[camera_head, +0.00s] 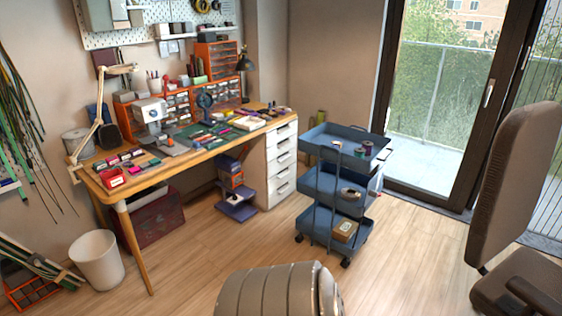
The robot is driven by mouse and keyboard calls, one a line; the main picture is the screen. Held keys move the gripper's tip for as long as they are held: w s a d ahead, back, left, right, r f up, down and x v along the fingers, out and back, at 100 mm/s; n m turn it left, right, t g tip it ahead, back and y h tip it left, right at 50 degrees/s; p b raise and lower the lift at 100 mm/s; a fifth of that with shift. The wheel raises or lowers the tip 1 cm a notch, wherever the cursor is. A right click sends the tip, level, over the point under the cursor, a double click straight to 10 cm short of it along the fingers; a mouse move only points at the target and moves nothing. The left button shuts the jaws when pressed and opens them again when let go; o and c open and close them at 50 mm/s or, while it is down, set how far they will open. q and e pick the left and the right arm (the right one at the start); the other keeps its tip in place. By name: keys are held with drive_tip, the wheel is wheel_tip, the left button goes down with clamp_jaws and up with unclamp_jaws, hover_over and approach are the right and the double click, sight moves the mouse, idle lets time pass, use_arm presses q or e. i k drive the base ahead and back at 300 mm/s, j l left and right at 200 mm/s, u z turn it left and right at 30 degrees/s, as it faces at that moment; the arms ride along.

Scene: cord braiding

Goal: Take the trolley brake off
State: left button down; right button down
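The blue three-tier trolley (325,185) stands on the wooden floor right of the desk, in front of the glass door. Dark castors (345,262) show at its foot; the brake is too small to tell whether it is on. Its top tray holds a few small spools, the middle tray a pale roll, the bottom tray a small box (344,230). A grey ribbed part of my own body shows at the bottom centre. Neither of my grippers is in view.
A wooden desk (190,157) with tools and a white drawer unit (282,165) stands left of the trolley. A brown office chair (512,190) is at the right. A white bin (97,260) is at the left.

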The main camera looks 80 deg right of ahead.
sight(372, 193)
drive_tip(key=i+l+z, duration=0.1)
drive_tip(key=z, duration=0.7)
drive_tip(key=i+z, duration=0.15)
drive_tip(key=z, duration=0.25)
drive_tip(key=l+z, duration=0.15)
drive_tip(key=z, duration=2.3)
